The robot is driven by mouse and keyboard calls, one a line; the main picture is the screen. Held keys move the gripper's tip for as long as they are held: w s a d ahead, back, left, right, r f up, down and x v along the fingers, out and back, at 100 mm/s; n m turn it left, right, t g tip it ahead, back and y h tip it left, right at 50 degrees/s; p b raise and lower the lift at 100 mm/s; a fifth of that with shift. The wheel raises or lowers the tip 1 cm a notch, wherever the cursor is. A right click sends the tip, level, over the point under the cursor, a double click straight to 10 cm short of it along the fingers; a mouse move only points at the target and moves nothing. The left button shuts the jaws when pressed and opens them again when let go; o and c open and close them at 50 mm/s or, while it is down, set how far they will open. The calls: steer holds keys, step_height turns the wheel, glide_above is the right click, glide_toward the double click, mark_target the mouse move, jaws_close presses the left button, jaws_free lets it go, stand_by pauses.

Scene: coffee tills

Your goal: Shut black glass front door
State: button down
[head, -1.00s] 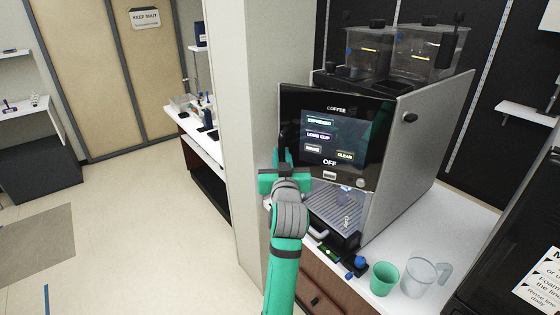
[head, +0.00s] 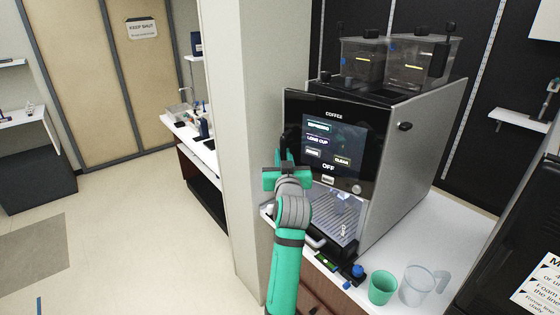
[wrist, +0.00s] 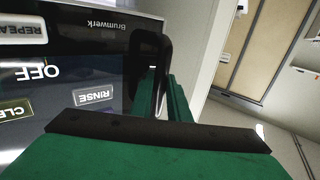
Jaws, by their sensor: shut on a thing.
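The black glass front door (head: 333,150) of the coffee machine (head: 415,160) carries a lit screen with buttons and the word OFF. Its left edge appears to stand out from the machine body, so it looks slightly ajar; the exact gap is hard to tell. My gripper (head: 284,162) is at the door's left edge, shut on the dark upright handle (wrist: 165,45) there. In the wrist view the glass door (wrist: 95,60) fills the upper left, and my green fingers hide the lower part of the handle.
A drip tray (head: 335,222) sits under the door. A green cup (head: 382,288) and a clear jug (head: 416,286) stand on the counter at the front right. A pale wall end (head: 245,130) stands close left of my gripper. Open floor (head: 130,215) lies further left.

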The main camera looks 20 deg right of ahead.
steer(key=shift+w+d+r, duration=0.1)
steer(key=shift+w+d, duration=0.2)
steer(key=shift+d, duration=0.3)
steer(key=shift+w+d+r, duration=0.1)
steer(key=shift+w+d, duration=0.15)
steer(key=shift+d, duration=0.3)
steer(key=shift+w+d, duration=0.55)
steer(key=shift+d, duration=0.25)
steer(key=shift+w+d, duration=0.6)
steer(key=shift+d, duration=0.2)
steer(key=shift+w+d, duration=0.55)
steer(key=shift+d, duration=0.25)
steer(key=c, duration=2)
jaws_free()
steer(key=shift+w+d, duration=0.1)
steer(key=shift+c, duration=0.2)
steer(key=o, duration=0.4)
steer(key=shift+a+f, duration=0.15)
steer(key=shift+a, duration=0.1)
